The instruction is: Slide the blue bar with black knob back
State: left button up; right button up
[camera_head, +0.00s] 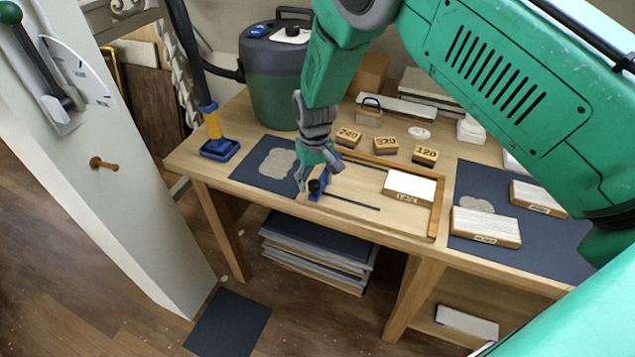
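The blue bar (323,184) with its black knob (314,187) sits at the left end of a wooden tray (436,222) on the workbench. A dark slot (352,203) runs right from the bar along the tray's front. My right gripper (317,178) points down at the bar from above and behind. Its grey fingers are spread, one left of the knob and one behind the bar. Whether they touch the bar I cannot tell. The gripper hides part of the bar's far end. My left gripper is not in view.
A white-topped block (409,187) lies at the tray's right. Numbered blocks (385,145) stand behind it. A green bin (273,82) and a blue-footed tool (219,147) stand at the left. Dark mats (265,182) flank the tray. My arm covers much of the right side.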

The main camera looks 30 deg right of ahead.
jog(key=shift+a, duration=0.85)
jog(key=shift+r, duration=0.2)
jog(key=r, duration=0.4)
jog(key=d+r, duration=0.1)
jog(key=r, duration=0.2)
jog(key=shift+d+r, duration=0.1)
jog(key=s+d+f, duration=0.2)
jog(key=s+f, duration=1.1)
jog(key=s, duration=0.5)
jog(key=s+f, duration=0.3)
jog(key=s, duration=1.8)
pick_arm(q)
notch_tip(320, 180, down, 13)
jog(key=b, duration=1.2)
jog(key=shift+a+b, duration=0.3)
jog(key=shift+b, duration=0.05)
pick_arm(e)
jog(key=w+f+n, duration=0.1)
jog(key=w+f, duration=0.2)
jog(key=f, duration=0.8)
jog(key=shift+w+a+f+n, duration=0.15)
jog(key=shift+a+f+n, duration=0.1)
jog(key=shift+f+n, duration=0.05)
